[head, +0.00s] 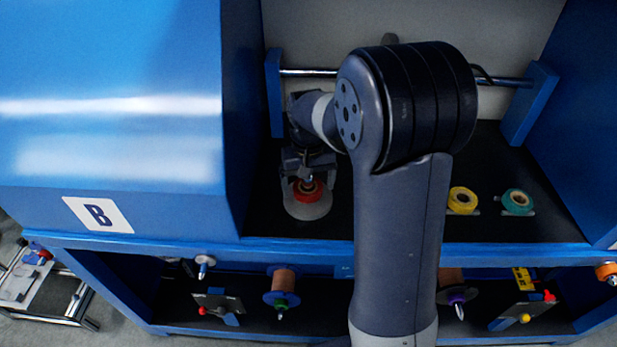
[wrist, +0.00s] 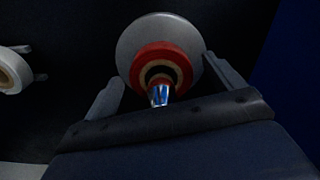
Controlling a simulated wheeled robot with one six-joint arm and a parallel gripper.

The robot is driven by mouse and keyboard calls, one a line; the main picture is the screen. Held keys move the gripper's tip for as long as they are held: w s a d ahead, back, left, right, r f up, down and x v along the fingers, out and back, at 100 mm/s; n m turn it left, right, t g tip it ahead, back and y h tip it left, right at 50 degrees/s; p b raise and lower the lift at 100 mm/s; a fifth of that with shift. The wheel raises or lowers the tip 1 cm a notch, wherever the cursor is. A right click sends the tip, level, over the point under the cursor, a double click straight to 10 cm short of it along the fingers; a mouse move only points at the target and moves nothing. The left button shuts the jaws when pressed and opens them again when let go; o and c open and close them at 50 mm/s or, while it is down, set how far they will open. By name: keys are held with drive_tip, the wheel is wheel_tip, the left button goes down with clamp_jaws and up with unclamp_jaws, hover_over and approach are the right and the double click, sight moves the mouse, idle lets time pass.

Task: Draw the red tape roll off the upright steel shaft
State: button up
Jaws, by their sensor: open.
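The red tape roll (head: 308,193) sits around the upright steel shaft, against a pale grey disc (head: 309,209). In the wrist view the red roll (wrist: 161,67) shows a pale ring and a dark core, with the shiny shaft (wrist: 158,96) coming out of it towards me. The grey disc (wrist: 150,33) lies behind it. My gripper (wrist: 163,75) is open, with one finger at the left and one at the right of the roll. A gap shows at the left; at the right the fingertip looks close to the roll. In the head view my gripper (head: 308,170) is partly hidden by my wrist.
A yellow roll (head: 462,200) and a teal roll (head: 517,202) stand to the right on the dark shelf. A steel bar (head: 312,72) crosses behind my arm. A blue cabinet wall (head: 240,120) rises close on the left. A white roll (wrist: 12,70) shows in the wrist view.

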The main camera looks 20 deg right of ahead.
drive_tip(key=c, duration=1.1)
drive_tip(key=shift+r+p, duration=1.7)
drive_tip(key=shift+r, duration=0.15)
idle(0.6)
drive_tip(key=shift+r+p, duration=1.4)
drive_tip(key=shift+r, duration=0.3)
drive_tip(key=shift+r+p, duration=0.85)
drive_tip(key=shift+r, duration=0.1)
drive_tip(key=shift+r, duration=0.1)
